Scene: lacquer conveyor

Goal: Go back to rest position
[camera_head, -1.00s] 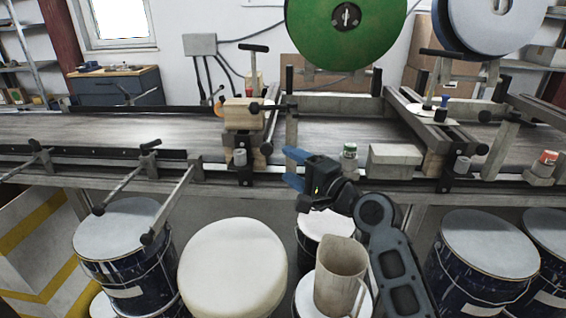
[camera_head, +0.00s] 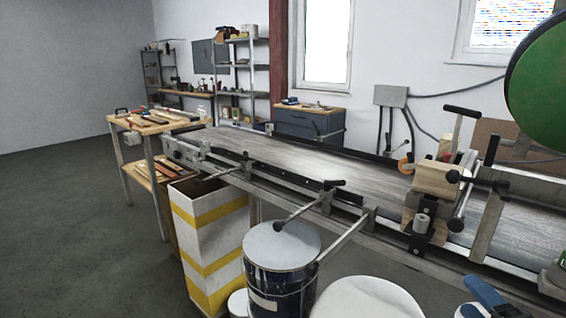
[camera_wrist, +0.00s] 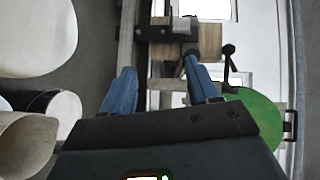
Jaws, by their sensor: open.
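My gripper (camera_head: 484,294) shows only in part at the bottom right of the head view, with its blue fingers in front of the conveyor. In the wrist view its two blue fingers (camera_wrist: 160,68) stand apart, with nothing held between them. Beyond the fingers, the wrist view shows a wooden block (camera_wrist: 210,40) in a dark clamp. The same wooden block (camera_head: 437,181) sits at the conveyor's edge in the head view. The rest of my arm is mostly outside the head view.
The long grey conveyor (camera_head: 290,158) runs across the scene. A dark-blue drum (camera_head: 283,270), a cream round lid (camera_head: 365,300) and a yellow-striped bin (camera_head: 213,240) stand along its near side. A workbench (camera_head: 160,123) stands at its left end. Open floor (camera_head: 70,210) lies at left.

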